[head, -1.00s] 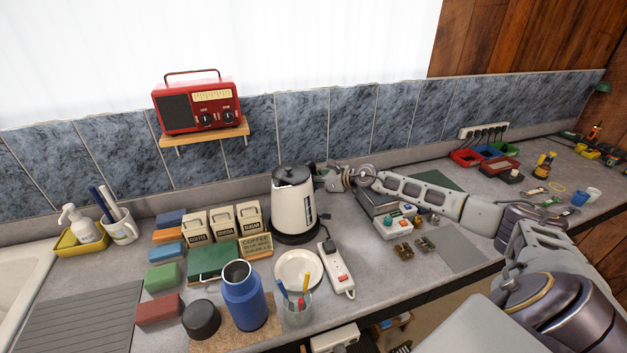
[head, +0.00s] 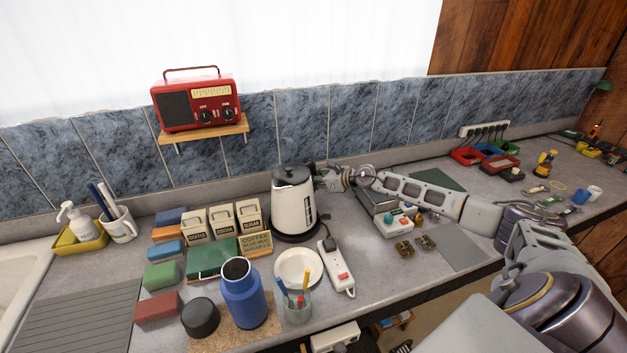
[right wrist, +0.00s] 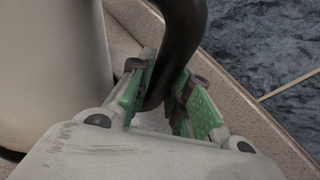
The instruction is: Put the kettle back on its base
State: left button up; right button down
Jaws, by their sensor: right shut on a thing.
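The kettle (head: 293,203), cream with a black lid and handle, stands upright in the middle of the counter. It is at its black base (head: 297,238), which shows as a dark disc under its bottom; I cannot tell whether it is fully seated. My right gripper (head: 322,178) reaches in from the right at the top of the handle. In the right wrist view my right gripper (right wrist: 164,98) has its green pads on either side of the black handle (right wrist: 178,40), shut on it. The kettle's pale body (right wrist: 55,70) fills the left there. My left gripper is out of view.
A power strip (head: 337,268) and a white plate (head: 299,267) lie in front of the kettle. A blue flask (head: 243,296) and a glass with pens (head: 297,308) stand nearer. Canisters (head: 222,222) stand left, and a metal box (head: 376,200) right. The tiled wall (head: 302,130) is behind.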

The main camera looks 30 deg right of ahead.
jog(key=shift+r, duration=0.15)
jog(key=c, duration=1.6)
grip_release()
